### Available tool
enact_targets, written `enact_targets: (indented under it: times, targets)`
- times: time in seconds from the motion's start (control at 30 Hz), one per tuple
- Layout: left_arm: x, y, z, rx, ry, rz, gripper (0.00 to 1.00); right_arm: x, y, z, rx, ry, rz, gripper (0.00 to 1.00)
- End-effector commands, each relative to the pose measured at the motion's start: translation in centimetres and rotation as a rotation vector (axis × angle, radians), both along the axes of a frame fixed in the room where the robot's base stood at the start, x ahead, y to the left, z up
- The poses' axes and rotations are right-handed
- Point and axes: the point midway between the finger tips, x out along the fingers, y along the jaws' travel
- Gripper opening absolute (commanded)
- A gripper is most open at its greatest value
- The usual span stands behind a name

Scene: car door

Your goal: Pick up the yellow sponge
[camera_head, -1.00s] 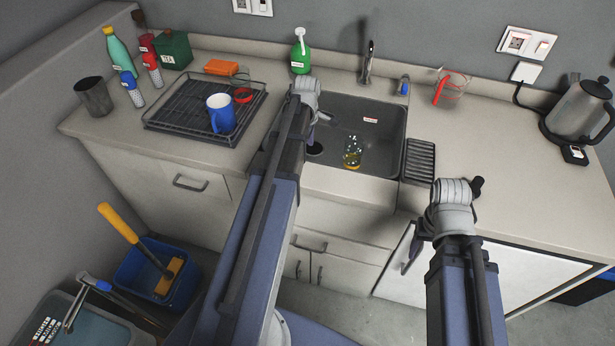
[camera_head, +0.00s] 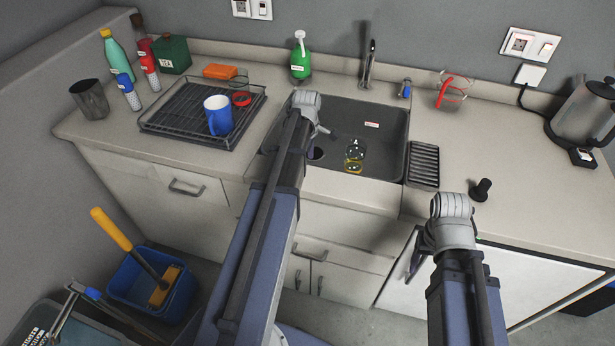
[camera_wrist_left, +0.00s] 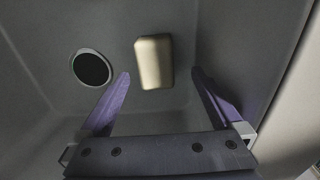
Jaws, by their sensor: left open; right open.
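A pale yellowish block, the sponge (camera_wrist_left: 154,62), lies on the sink floor in the left wrist view, right of the round drain. My left gripper (camera_wrist_left: 160,73) is open; its fingers stand either side of the block in the picture, apart from it. In the head view a yellow-edged item with a dark, see-through-looking middle (camera_head: 354,157) lies in the sink; I cannot tell whether it is the same thing. There my left gripper (camera_head: 325,131) is mostly hidden by its arm, over the sink. My right gripper (camera_head: 413,260) is open and empty, by the cabinet front.
The sink (camera_head: 385,120) has walls and a front rim around the block. A drying rack (camera_head: 150,126) with a blue mug (camera_head: 217,116) stands left. A green soap bottle (camera_head: 301,60) and tap (camera_head: 369,62) stand behind.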

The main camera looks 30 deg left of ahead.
Motion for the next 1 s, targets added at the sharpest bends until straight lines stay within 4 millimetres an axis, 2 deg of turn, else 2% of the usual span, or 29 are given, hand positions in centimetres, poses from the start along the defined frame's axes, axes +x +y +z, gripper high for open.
enact_targets:
  times: [0.4,0.7,1.0]
  targets:
    - [0.6,0.1,-4.8,0.000,0.000,0.000,1.00,0.0,0.0,-4.8,0.000,0.000,0.001,0.64]
    - [0.6,0.1,-4.9,0.000,0.000,0.000,1.00,0.0,0.0,-4.9,0.000,0.000,0.001,0.64]
    - [0.6,0.1,-4.9,0.000,0.000,0.000,0.67,0.0,0.0,-4.9,0.000,0.000,0.001,0.64]
